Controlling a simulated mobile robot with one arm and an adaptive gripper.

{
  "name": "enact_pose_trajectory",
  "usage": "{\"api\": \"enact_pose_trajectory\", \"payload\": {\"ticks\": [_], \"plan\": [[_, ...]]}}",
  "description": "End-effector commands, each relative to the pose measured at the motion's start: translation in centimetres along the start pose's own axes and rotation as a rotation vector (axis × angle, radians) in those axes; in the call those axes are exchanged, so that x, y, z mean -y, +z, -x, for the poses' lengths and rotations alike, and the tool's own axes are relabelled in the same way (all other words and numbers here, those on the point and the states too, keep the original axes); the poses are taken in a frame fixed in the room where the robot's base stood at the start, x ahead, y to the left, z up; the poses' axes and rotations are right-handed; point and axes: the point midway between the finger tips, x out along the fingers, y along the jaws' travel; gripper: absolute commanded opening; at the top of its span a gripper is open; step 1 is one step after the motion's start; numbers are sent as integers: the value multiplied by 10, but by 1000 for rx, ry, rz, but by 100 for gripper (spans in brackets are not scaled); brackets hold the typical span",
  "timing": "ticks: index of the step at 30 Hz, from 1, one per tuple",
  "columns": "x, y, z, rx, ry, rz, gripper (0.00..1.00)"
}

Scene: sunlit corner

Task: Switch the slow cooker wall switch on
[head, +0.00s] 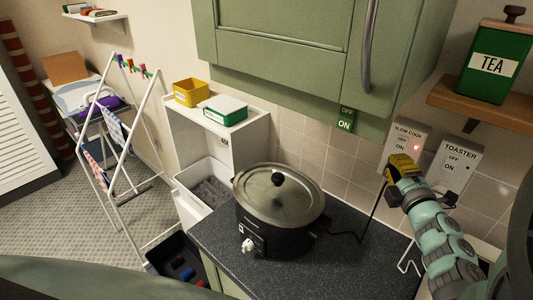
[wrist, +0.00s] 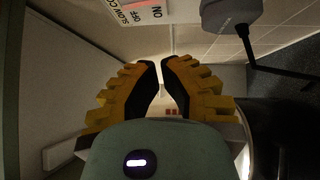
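The switch's moving part is not clear. The black slow cooker (head: 280,232) stands on the counter, lid on.
The toaster switch (head: 457,165) is close on the right. Green cabinets (head: 290,25) overhang the dark counter (head: 345,268). A grey block (wrist: 230,10) with a dark bar shows in the wrist view.

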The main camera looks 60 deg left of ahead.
Motion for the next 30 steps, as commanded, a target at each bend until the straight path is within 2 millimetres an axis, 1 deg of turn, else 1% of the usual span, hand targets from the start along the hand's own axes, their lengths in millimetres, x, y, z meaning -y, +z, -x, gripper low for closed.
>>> {"api": "enact_pose_trajectory", "payload": {"ticks": [1,9,15,21,30], "plan": [[5,-1,9,0,-4,-1,0],[3,1,47,6,-3,0,0],[1,2,69,5,-2,0,0],[-2,0,78,3,-2,-4,0],[-2,0,78,2,-1,-3,0]]}}
